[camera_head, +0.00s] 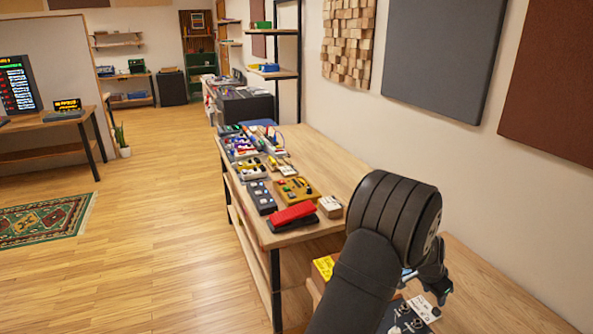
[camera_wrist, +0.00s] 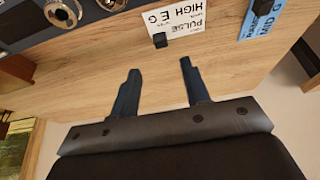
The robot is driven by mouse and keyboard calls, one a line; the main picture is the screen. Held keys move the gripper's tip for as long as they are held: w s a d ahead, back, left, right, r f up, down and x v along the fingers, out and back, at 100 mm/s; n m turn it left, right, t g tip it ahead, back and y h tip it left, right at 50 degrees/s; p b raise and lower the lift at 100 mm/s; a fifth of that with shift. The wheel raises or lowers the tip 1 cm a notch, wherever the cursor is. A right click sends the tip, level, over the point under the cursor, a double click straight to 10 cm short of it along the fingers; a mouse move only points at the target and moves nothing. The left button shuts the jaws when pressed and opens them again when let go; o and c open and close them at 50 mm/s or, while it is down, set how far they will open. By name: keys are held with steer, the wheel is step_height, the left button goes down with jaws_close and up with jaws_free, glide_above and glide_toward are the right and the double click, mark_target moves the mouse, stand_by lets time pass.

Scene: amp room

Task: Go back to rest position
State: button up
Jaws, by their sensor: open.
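My gripper (camera_wrist: 158,88) is open in the wrist view. Its two dark fingers stand wide apart over a wooden tabletop (camera_wrist: 100,75), with nothing between them. In the head view my arm reaches in from the bottom right, and my gripper (camera_head: 432,285) shows partly behind it, low over the right-hand workbench. Just beyond the fingertips in the wrist view lies a white card (camera_wrist: 186,18) reading "PULSE HIGH E G", with a small black block (camera_wrist: 160,40) at its edge. A blue card (camera_wrist: 262,20) lies to its right.
A dark panel with knobs (camera_wrist: 60,14) is close by at the wrist view's top left. A bench (camera_head: 335,160) carries several pedals, including a red one (camera_head: 291,215). A wall with panels (camera_head: 445,55) runs along the right. The wooden floor (camera_head: 165,190) at left is open.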

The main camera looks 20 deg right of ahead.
mark_target(436, 310)
steer(key=x, duration=0.9)
steer(key=shift+d+f, duration=0.15)
steer(key=shift+f, duration=0.2)
steer(key=shift+r, duration=1.1)
